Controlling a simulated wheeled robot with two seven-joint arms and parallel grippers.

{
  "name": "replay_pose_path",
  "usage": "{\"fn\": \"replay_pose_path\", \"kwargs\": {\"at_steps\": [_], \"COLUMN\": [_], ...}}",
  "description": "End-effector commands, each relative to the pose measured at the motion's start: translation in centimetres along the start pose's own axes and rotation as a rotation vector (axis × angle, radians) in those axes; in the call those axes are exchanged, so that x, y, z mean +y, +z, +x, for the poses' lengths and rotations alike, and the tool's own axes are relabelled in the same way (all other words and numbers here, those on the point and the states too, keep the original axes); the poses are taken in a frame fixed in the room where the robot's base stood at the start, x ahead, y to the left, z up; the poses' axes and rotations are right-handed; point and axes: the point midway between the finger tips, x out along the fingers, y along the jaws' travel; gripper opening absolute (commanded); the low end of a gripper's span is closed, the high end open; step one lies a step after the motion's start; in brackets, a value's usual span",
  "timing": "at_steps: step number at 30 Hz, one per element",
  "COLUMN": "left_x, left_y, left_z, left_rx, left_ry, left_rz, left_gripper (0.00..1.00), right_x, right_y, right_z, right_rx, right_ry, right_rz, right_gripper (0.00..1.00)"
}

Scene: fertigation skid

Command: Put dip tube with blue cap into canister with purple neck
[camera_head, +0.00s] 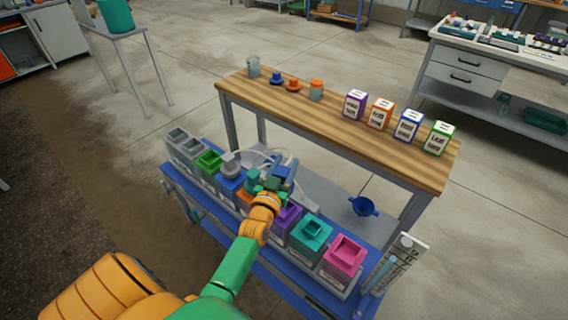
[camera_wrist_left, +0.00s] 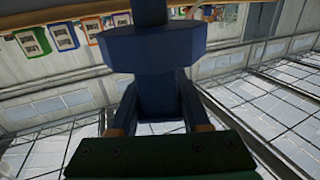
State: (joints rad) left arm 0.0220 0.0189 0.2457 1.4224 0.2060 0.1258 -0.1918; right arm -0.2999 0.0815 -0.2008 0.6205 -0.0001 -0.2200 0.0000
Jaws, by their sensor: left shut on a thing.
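My left gripper (camera_head: 268,184) is over the row of canisters in the head view, shut on a blue cap (camera_head: 281,171). In the left wrist view the dark blue cap (camera_wrist_left: 155,48) fills the middle between the fingers (camera_wrist_left: 158,118), with a round stem running out beyond it. The canister with purple neck (camera_head: 287,217) stands just below and right of the gripper, partly covered by my wrist. My right gripper is in neither view.
The blue skid (camera_head: 300,281) also carries green (camera_head: 209,161), blue, orange, teal (camera_head: 311,234) and pink (camera_head: 345,254) canister necks. Pale hoses curve behind my gripper. A wooden bench (camera_head: 330,117) behind holds labelled boxes.

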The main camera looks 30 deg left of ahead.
Motion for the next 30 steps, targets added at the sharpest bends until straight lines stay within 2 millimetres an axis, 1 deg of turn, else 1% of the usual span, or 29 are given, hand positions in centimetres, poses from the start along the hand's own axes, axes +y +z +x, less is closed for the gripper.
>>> {"fn": "replay_pose_path", "kwargs": {"at_steps": [1,15,19,27,28,29,30], "left_x": [0.0,0.0,0.0,0.0,0.0,0.0,0.0], "left_y": [1.4,7.9,8.7,8.6,8.6,8.6,8.6], "left_z": [0.0,0.0,0.0,0.0,0.0,0.0,0.0], "left_rx": [0.000,0.002,0.001,0.001,0.001,0.001,0.001], "left_ry": [0.000,0.001,0.000,0.000,0.000,0.000,0.000], "left_rz": [0.000,0.001,0.001,0.000,0.000,0.000,0.000], "left_gripper": [0.00,0.00,0.00,0.00,0.55,0.63,0.74], "right_x": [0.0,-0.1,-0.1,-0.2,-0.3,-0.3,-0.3], "right_y": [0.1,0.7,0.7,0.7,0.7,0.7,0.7], "right_z": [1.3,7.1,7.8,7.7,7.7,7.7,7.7], "right_rx": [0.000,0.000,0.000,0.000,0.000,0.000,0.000], "right_ry": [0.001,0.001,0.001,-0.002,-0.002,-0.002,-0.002], "right_rz": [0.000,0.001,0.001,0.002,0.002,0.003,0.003], "right_gripper": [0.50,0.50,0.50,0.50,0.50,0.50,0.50]}}
